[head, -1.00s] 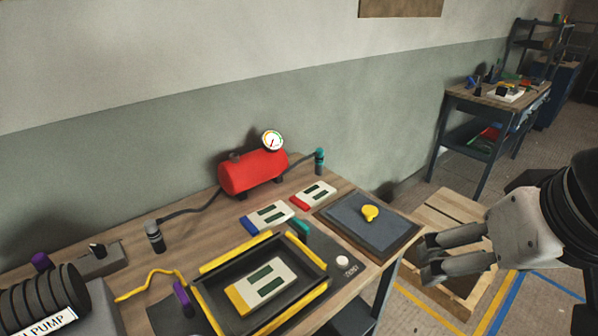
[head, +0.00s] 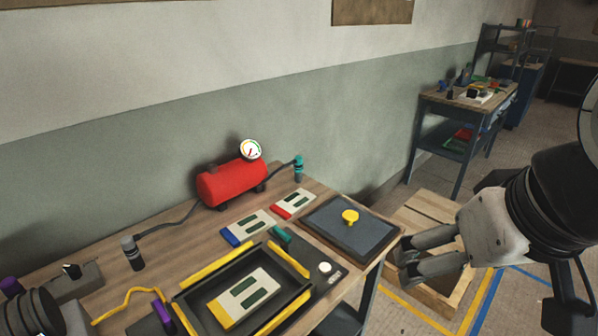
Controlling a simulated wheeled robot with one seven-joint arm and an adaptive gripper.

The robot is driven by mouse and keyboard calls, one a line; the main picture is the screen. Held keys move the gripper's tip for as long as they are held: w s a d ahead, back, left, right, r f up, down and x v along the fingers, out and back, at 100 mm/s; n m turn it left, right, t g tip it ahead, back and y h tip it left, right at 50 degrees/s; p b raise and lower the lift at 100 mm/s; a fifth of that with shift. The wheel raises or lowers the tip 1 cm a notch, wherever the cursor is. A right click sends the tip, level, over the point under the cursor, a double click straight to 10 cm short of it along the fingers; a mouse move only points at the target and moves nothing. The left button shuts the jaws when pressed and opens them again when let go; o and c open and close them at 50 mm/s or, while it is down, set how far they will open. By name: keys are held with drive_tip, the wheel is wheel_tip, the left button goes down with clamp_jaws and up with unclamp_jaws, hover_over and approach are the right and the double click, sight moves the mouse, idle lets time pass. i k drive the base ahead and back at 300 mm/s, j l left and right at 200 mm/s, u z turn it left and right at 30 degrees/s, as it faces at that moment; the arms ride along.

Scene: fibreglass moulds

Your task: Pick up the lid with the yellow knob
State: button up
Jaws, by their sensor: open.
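The lid (head: 330,236) is a flat dark grey panel lying on the right end of the wooden workbench, on a brown board or frame. Its round yellow knob (head: 350,216) stands up from its top. My gripper (head: 405,266) is open and empty, just right of the lid and beyond the bench's right edge. Its fingers point left toward the lid, and it touches nothing that I can see.
A black mould tray (head: 188,310) with yellow edges holds a card-like piece, left of the lid. A red tank (head: 232,183) with a gauge stands behind. A wooden crate (head: 445,290) is on the floor beneath my gripper. Another bench (head: 440,100) stands far right.

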sight(360, 234)
drive_tip(key=i+l+z, duration=0.1)
drive_tip(key=i+z, duration=0.75)
drive_tip(key=i+j, duration=0.05)
